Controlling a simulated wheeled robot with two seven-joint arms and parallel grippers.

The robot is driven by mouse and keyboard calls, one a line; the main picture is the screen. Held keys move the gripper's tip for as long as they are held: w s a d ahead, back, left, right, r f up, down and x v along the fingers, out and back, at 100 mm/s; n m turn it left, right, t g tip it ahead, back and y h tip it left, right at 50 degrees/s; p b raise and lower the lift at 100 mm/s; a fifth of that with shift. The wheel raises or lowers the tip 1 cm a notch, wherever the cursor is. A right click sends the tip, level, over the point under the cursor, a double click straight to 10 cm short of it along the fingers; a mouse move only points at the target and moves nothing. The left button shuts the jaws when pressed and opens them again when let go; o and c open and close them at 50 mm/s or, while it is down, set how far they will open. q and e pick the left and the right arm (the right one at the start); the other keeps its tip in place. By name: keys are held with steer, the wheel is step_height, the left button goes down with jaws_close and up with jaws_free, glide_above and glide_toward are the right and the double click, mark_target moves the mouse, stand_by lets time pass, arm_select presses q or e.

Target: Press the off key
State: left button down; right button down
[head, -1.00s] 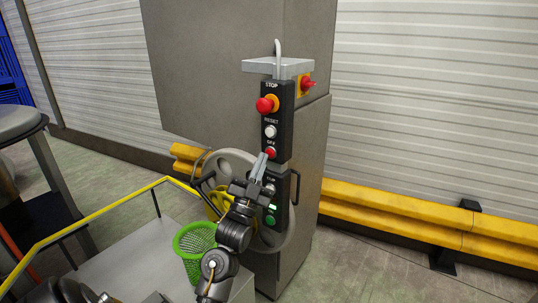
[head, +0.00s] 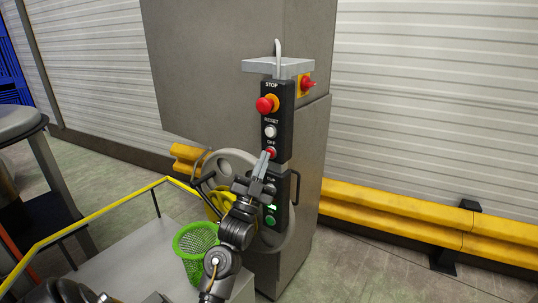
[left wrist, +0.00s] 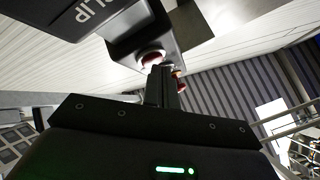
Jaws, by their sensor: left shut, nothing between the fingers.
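The off key (head: 271,152) is a red button in a pale ring on the black control box (head: 277,100), under the white reset button (head: 270,131). My left gripper (head: 267,155) is shut and empty, its fingertips at the lower left of the off key and overlapping its edge. In the left wrist view the red key (left wrist: 152,57) shows just beyond the closed fingers (left wrist: 160,72). I cannot tell whether the tips touch it. My right gripper is not in view.
A red stop knob (head: 266,104) sits above, and a green button (head: 269,220) below. A grey handwheel (head: 235,162) is behind my left arm. A green basket (head: 194,243) stands lower left. Yellow guard rails (head: 400,222) run along the wall.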

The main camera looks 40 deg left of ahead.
arm_select(q)
steer(key=shift+w, duration=0.15)
stand_by(0.5)
steer(key=shift+s, duration=0.85)
steer(key=s+p, duration=0.1)
steer(key=s, duration=0.4)
steer(key=shift+p, duration=0.3)
stand_by(0.5)
